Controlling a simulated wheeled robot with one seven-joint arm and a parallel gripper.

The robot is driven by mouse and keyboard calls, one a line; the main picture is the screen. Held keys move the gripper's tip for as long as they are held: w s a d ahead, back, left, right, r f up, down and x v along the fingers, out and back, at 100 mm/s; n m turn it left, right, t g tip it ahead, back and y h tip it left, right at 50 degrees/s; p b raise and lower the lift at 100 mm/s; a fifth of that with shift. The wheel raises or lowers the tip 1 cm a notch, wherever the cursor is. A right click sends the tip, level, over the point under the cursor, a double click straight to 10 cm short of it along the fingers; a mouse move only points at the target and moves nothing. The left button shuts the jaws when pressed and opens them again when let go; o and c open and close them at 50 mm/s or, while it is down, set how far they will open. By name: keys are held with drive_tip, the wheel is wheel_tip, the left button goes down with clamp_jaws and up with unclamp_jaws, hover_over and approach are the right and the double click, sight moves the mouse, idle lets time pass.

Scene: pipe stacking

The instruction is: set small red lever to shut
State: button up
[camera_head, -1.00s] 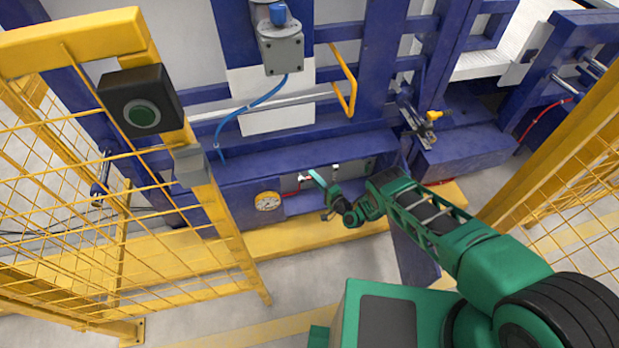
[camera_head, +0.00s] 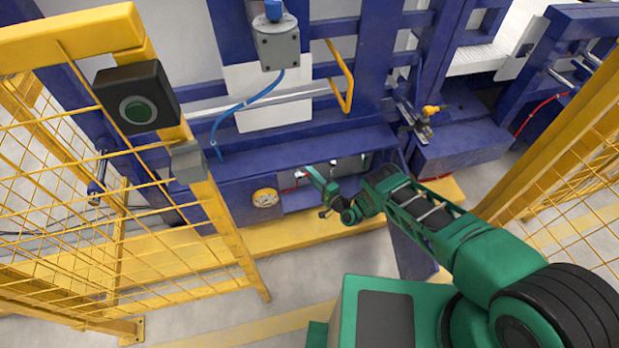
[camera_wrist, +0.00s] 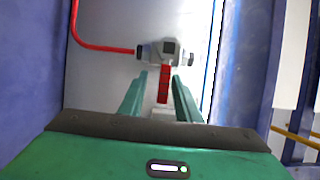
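In the wrist view the small red lever (camera_wrist: 163,84) hangs from a grey valve body (camera_wrist: 166,52) and points toward my gripper. My gripper (camera_wrist: 161,80) is open, with one green finger on each side of the lever. Gaps show between the lever and both fingers, so it is not gripped. In the head view my gripper (camera_head: 318,180) reaches into the recess of the blue machine. The lever itself is too small to make out there.
A red pipe (camera_wrist: 100,46) runs into the valve from the left. Blue walls bound the recess. In the head view a round gauge (camera_head: 265,198) sits left of my gripper, and a yellow mesh fence (camera_head: 120,190) stands at the left.

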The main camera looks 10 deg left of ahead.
drive_tip(key=v, duration=1)
drive_tip(key=shift+s+d, duration=0.25)
idle(0.3)
